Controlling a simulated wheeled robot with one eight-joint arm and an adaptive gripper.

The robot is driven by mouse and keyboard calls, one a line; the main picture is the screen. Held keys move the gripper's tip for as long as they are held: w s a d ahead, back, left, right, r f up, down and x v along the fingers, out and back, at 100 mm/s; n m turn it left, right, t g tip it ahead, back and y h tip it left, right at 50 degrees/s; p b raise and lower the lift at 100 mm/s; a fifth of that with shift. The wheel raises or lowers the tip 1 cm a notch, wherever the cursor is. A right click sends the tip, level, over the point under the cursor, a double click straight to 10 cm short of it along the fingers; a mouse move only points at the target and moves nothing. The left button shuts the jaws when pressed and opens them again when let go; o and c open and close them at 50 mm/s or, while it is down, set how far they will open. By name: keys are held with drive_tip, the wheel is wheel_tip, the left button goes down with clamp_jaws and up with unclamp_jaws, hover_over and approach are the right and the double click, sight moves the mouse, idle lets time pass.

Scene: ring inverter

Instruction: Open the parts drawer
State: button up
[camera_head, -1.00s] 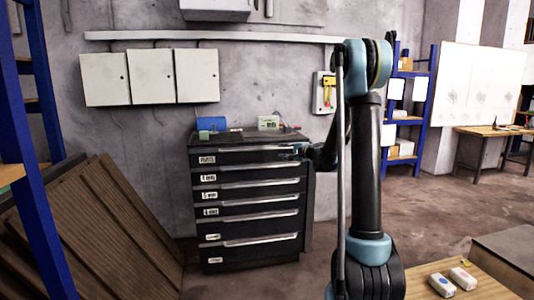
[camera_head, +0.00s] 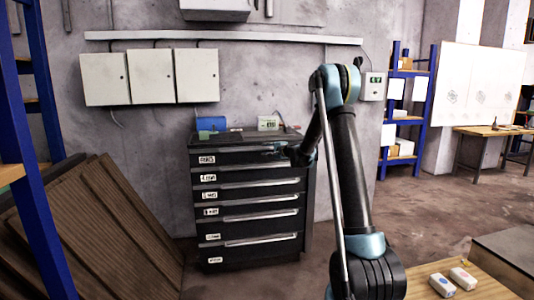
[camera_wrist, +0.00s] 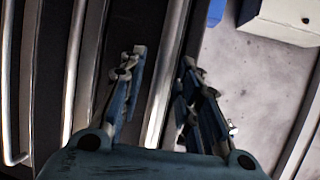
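The dark drawer cabinet (camera_head: 250,190) stands against the wall in the head view. It has several stacked drawers with silver handle bars and small white labels too small to read; all look closed. My gripper (camera_head: 279,150) is at the top drawer, toward its right side. In the wrist view, the fingers of my gripper (camera_wrist: 165,88) are apart, one on each side of a silver handle bar (camera_wrist: 167,65). I cannot tell whether either finger touches the bar. The lower drawers' handles (camera_wrist: 75,60) show to the left.
A wooden table (camera_head: 470,285) with two small blocks is at the front right. Floor before the cabinet looks clear.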

drive_tip(key=shift+w+a+f, duration=0.1)
drive_tip(key=shift+w+a, duration=0.25)
drive_tip(key=shift+w, duration=0.1)
drive_tip(key=c, duration=0.7)
clamp_jaws()
drive_tip(key=shift+s, duration=0.1)
